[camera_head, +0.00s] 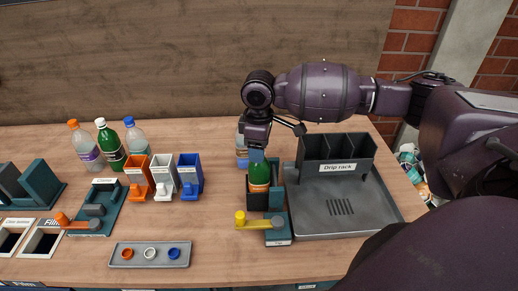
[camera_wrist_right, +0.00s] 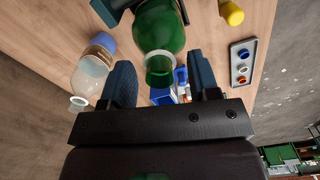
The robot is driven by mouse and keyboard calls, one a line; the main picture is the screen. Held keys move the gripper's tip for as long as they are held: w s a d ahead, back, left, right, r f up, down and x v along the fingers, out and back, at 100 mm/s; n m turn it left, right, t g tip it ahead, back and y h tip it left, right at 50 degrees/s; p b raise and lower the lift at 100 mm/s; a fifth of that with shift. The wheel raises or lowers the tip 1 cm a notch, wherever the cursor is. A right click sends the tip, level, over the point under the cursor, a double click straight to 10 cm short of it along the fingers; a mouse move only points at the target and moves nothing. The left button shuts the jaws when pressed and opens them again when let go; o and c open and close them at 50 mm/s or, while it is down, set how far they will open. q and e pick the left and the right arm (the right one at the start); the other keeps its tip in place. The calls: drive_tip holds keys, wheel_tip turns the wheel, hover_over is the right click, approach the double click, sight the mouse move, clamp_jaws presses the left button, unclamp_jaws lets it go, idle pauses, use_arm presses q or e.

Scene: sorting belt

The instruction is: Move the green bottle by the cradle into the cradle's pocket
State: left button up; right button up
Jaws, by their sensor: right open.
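The green bottle (camera_head: 260,174), uncapped and with an orange label, stands upright at the dark cradle (camera_head: 276,219) with the yellow lever. Its lower part is hidden by the cradle's walls, and it appears to sit inside the pocket. My right gripper (camera_head: 257,153) is directly above the bottle, pointing down. In the right wrist view the bottle (camera_wrist_right: 158,28) has its open neck between the two spread fingers, with gaps on both sides. The right gripper is open and holds nothing. My left gripper is not in view.
A clear bottle (camera_head: 241,158) stands just behind the cradle on its left. The drip rack (camera_head: 385,222) is close on the right. Orange, white and blue bins (camera_head: 163,187) and several bottles stand left. A cap tray (camera_head: 150,265) lies in front. Table between bins and cradle is clear.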

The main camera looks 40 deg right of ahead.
wheel_tip(320, 180, up, 10)
idle(0.4)
